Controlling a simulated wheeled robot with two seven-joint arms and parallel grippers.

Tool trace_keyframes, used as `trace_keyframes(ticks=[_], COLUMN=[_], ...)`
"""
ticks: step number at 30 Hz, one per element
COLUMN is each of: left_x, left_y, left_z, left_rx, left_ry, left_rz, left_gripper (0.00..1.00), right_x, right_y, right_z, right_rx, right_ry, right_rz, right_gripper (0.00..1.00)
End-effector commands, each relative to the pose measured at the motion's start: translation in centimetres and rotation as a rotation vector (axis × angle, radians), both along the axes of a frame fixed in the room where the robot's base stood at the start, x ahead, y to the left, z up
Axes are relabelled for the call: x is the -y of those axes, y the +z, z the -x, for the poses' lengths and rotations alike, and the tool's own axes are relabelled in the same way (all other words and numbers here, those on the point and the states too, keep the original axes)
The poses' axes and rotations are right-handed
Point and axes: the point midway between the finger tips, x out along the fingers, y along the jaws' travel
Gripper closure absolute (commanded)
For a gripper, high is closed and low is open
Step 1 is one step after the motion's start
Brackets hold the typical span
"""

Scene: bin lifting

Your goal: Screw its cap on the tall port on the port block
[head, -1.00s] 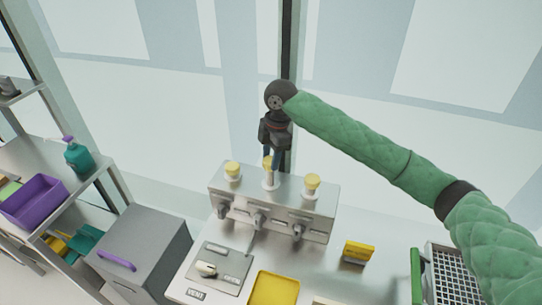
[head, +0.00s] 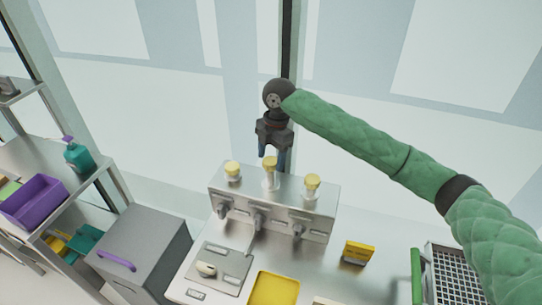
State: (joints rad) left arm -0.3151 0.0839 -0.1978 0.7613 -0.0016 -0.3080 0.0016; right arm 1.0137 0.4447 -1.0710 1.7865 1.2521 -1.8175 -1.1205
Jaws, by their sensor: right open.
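The port block (head: 275,205) is a grey metal box on the bench with three ports on top, each bearing a yellow cap. The tall port (head: 270,180) is the middle one, a white stem with its yellow cap (head: 269,162) on top. The left cap (head: 232,167) and right cap (head: 312,180) sit on shorter ports. My right gripper (head: 272,153) points down at the tall port from above and behind. Its blue-tipped fingers are spread to either side of the middle cap, apart from it. How tightly the cap sits cannot be told. My left gripper is not in view.
A yellow tray (head: 274,289) and a grey panel (head: 218,268) lie in front of the block. A grey bin (head: 140,252) and shelves stand left.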

Motion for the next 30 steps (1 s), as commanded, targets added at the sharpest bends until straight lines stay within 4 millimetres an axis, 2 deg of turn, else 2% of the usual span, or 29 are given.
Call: trace_keyframes(ticks=[21, 30], left_x=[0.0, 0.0], left_y=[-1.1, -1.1], left_z=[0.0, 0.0], left_rx=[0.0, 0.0], left_ry=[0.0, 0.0], left_rz=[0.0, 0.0], left_gripper=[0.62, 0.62], right_x=[0.0, 0.0], right_y=[-0.1, 0.0], right_z=[0.0, 0.0], right_rx=[0.0, -0.001], right_ry=[0.737, 0.819], right_rz=[0.001, 0.0], right_gripper=[0.38, 0.38])
